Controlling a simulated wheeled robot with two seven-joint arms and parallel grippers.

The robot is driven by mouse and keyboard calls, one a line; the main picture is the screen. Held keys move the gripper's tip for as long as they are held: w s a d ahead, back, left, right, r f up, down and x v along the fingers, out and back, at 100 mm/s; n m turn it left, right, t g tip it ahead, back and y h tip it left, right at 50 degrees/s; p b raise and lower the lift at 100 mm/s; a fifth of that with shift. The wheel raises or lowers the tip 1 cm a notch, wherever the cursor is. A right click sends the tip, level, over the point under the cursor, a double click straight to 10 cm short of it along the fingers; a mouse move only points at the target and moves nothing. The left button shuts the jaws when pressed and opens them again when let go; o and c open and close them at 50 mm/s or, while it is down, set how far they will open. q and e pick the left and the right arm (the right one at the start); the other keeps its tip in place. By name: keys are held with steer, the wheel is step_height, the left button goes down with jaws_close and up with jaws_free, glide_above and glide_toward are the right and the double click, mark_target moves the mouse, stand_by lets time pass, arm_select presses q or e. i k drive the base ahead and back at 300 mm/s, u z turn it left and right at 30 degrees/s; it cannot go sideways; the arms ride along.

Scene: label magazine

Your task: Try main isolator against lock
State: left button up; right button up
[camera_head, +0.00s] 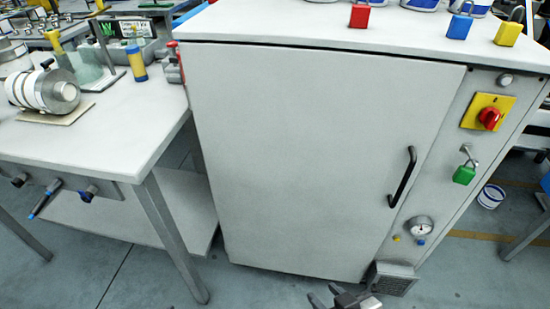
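The main isolator is a red rotary knob (489,118) on a yellow plate (479,104), high on the right front panel of the grey cabinet (310,150). A green padlock (464,174) hangs from a metal hasp (467,152) just below the isolator. Whether its shackle is fully closed is too small to tell. My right gripper (325,294) shows at the bottom edge, partly cut off, low in front of the cabinet and well away from the isolator. Its two fingertips look apart with nothing between them. My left gripper is out of view.
Red (360,15), blue (460,25) and yellow (508,33) padlocks stand on the cabinet top. A black door handle (403,177) juts out left of the panel; a gauge (419,226) sits below the lock. A workbench (95,135) stands left. The floor in front is clear.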

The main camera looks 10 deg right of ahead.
mark_target(490, 116)
steer(key=u, duration=1.8)
steer(key=k, duration=2.6)
steer(key=z, duration=2.35)
steer(key=i, duration=1.05)
steer(key=u, duration=0.55)
